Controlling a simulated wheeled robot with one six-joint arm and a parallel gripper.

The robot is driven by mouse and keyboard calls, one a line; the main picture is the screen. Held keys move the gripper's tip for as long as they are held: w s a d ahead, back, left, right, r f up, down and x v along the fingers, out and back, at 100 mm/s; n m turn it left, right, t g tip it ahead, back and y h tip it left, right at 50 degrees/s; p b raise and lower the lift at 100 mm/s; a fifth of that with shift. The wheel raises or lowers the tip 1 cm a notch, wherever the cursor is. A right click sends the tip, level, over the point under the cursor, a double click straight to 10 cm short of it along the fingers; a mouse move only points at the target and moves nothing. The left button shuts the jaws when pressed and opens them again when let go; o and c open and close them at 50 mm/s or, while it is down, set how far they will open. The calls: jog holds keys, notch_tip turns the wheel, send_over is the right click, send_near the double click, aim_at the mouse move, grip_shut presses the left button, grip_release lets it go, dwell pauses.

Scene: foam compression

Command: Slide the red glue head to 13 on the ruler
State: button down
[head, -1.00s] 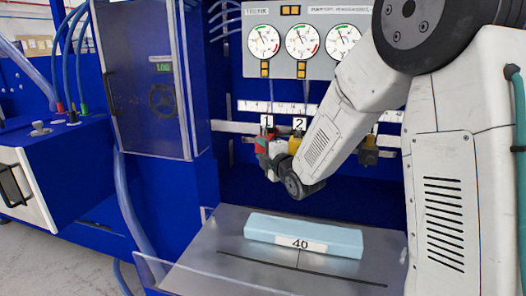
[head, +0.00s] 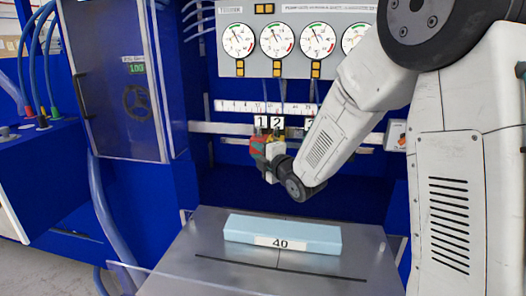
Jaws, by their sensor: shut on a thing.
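The red glue head (head: 258,146) hangs on the white rail below the ruler (head: 240,106), under the label 1 (head: 261,122). My gripper (head: 265,152) is at the red head and shut on it; the fingers are small and partly hidden by my wrist. The label 2 (head: 277,122) stands close to the right of label 1. The ruler's numbers are too small to read for certain. My forearm hides the right part of the ruler and rail.
A light blue foam block (head: 283,232) marked 40 lies on the metal table (head: 190,262) below. Round gauges (head: 277,40) are on the panel above. A dark blue cabinet (head: 115,80) stands at the left. The rail (head: 215,128) left of the red head is clear.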

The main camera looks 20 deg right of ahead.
jog(key=c, duration=1.3)
grip_release()
jog(key=shift+s, duration=0.1)
jog(key=v, duration=0.7)
jog(key=shift+s+d, duration=0.1)
jog(key=shift+s, duration=0.25)
